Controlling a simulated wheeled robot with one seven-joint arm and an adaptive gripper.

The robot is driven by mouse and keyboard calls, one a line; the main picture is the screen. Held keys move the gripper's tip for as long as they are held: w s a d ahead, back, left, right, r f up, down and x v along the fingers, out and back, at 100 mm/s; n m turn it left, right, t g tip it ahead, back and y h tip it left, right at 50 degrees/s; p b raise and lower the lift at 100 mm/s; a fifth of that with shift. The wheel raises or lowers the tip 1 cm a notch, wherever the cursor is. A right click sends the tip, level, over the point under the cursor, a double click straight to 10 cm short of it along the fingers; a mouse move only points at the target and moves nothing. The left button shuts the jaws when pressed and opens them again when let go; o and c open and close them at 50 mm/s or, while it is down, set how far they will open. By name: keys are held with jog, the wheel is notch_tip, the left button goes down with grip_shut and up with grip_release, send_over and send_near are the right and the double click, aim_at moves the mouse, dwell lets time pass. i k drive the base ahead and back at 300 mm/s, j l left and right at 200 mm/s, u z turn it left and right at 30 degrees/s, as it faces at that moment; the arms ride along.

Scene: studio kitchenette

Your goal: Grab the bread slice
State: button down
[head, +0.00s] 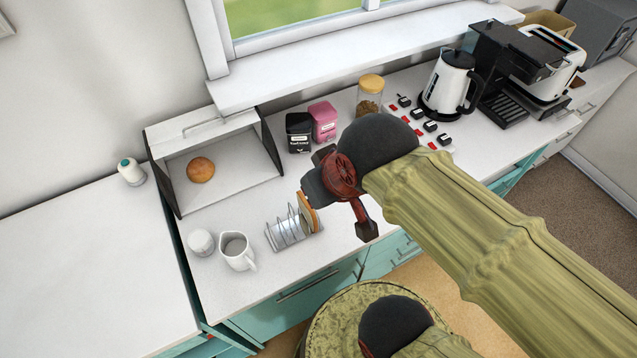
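The bread slice (308,212) is tan with a brown crust and stands upright at the right end of a wire toast rack (285,233) on the counter. My gripper (340,211) is dark and red and is just right of and above the slice in the picture. Its fingers are spread apart, with nothing visible between them. One finger overlaps the top of the slice in this view; I cannot tell whether they touch.
A bread bin (242,182) holding a round bun (201,170) stands behind the rack. A white jug (237,251) and a white round pot (201,242) stand left of it. Black (299,132) and pink (323,121) canisters and a glass jar (369,98) stand behind my gripper.

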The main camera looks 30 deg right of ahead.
aim_at(309, 214)
jog(key=z, duration=0.1)
jog(key=k+j+z, duration=0.3)
jog(key=k+j, duration=0.15)
jog(key=k+j+z, duration=0.3)
jog(key=k, duration=0.3)
